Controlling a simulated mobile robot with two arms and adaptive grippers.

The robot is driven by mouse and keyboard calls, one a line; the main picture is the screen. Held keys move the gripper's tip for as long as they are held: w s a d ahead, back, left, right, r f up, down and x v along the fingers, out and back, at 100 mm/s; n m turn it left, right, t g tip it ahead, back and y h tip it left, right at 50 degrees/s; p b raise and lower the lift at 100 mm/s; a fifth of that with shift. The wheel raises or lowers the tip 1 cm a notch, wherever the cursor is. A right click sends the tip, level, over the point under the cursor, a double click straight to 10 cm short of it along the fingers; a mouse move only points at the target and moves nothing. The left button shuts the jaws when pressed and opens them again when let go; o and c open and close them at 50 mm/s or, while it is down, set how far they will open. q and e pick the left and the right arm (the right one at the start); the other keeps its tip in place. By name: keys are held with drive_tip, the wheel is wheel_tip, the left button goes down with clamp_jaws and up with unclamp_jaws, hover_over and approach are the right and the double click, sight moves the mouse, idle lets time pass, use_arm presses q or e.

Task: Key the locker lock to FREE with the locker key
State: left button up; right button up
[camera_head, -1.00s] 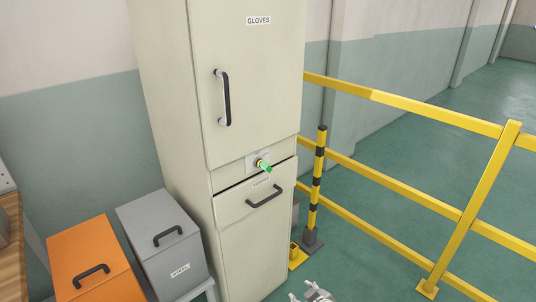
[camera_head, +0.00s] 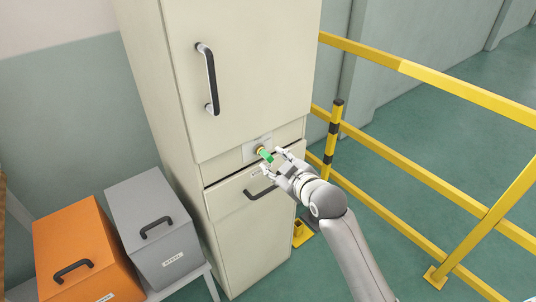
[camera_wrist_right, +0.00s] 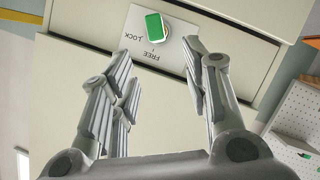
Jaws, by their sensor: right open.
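The locker (camera_head: 245,80) is a tall cream cabinet with an upper door and a lower drawer. The green locker key (camera_head: 266,156) sits in the locker lock (camera_head: 258,149) on the strip between door and drawer. In the right wrist view the green key head (camera_wrist_right: 153,25) stands over a plate (camera_wrist_right: 162,42) marked LOCK and FREE, upside down there. Which mark it points to I cannot tell. My right gripper (camera_head: 279,161) is open in front of the lock, its fingers (camera_wrist_right: 160,70) spread either side of the key, apart from it. My left gripper is not in view.
A grey bin (camera_head: 150,225) and an orange bin (camera_head: 85,250) stand left of the locker. Yellow railings (camera_head: 430,75) and a yellow-black post (camera_head: 333,130) are to the right. The green floor between railing and wall is clear.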

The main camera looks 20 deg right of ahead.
sight(265, 154)
drive_tip(key=x, duration=0.7)
drive_tip(key=shift+w+d+f, duration=0.1)
drive_tip(key=shift+w+f+p, duration=0.25)
drive_tip(key=shift+w+p, duration=0.05)
drive_tip(key=shift+w, duration=0.25)
clamp_jaws()
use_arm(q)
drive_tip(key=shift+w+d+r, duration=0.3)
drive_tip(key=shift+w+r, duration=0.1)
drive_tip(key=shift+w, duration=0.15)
